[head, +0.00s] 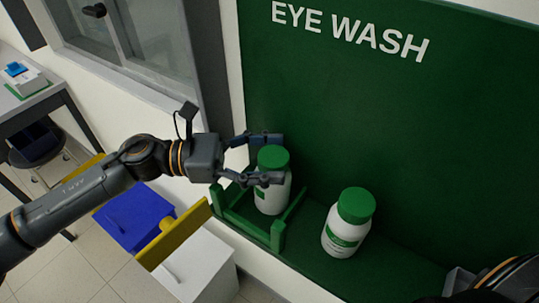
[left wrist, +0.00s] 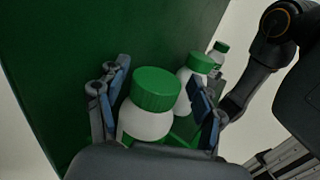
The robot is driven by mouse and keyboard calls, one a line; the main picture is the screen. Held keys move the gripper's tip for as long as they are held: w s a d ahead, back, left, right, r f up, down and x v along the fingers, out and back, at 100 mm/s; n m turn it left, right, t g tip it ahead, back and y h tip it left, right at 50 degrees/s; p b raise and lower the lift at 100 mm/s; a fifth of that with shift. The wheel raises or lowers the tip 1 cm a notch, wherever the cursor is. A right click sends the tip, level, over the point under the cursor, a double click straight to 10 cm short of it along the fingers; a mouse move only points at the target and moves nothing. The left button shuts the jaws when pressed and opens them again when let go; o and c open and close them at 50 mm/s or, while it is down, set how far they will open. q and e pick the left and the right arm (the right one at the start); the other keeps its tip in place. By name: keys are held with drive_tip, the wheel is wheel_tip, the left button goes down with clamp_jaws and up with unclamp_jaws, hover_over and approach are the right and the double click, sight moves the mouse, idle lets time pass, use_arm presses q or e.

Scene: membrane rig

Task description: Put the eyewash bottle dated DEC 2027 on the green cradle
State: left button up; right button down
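A white eyewash bottle with a green cap (head: 272,198) stands upright in the green cradle (head: 278,236). My left gripper (head: 268,158) is around its upper part, one finger on each side. In the left wrist view the bottle (left wrist: 146,122) is between the fingers, with a visible gap to the right finger, so the gripper looks open. A second bottle (head: 342,232) stands to the right, outside the cradle. No date is legible. My right arm is at the lower right; its fingertips are unclear.
The green EYE WASH back panel (head: 400,130) rises behind the green shelf (head: 310,265). A table (head: 30,100) stands at the far left.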

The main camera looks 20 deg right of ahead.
use_arm(q)
drive_tip(key=shift+s+f, duration=0.1)
drive_tip(key=shift+f, duration=0.7)
drive_tip(key=shift+a, duration=0.25)
drive_tip(key=r+v, duration=0.1)
drive_tip(key=v, duration=1)
drive_tip(key=shift+w+r, duration=0.2)
drive_tip(key=shift+r, duration=0.15)
drive_tip(key=shift+w+a, duration=0.15)
drive_tip(key=shift+a, duration=0.15)
drive_tip(key=shift+d, duration=0.1)
